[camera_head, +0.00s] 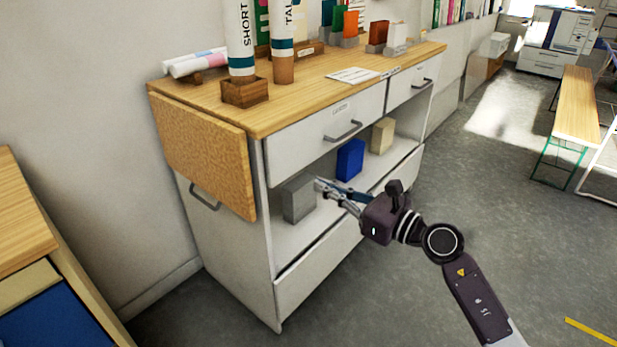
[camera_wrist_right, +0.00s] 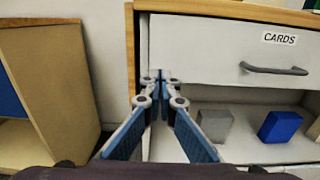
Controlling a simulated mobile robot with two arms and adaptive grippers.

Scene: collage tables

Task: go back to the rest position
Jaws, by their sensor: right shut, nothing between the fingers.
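My right gripper (camera_head: 322,187) is in front of the open shelf of a white cabinet with a wooden top (camera_head: 262,105). Its fingers are shut with nothing between them; the right wrist view shows the closed fingertips (camera_wrist_right: 161,78) in front of the cabinet's left side. In the head view the fingertips overlap the edge of a grey block (camera_head: 298,199); I cannot tell whether they touch. The grey block also shows in the right wrist view (camera_wrist_right: 215,124), to the right of the fingers. My left gripper is not in view.
A blue block (camera_head: 350,159) and a beige block (camera_head: 382,136) stand on the same shelf. The drawer labelled CARDS (camera_wrist_right: 225,50) is closed. A wooden flap (camera_head: 205,150) hangs at the cabinet's left end. Grey floor (camera_head: 450,200) lies open to the right.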

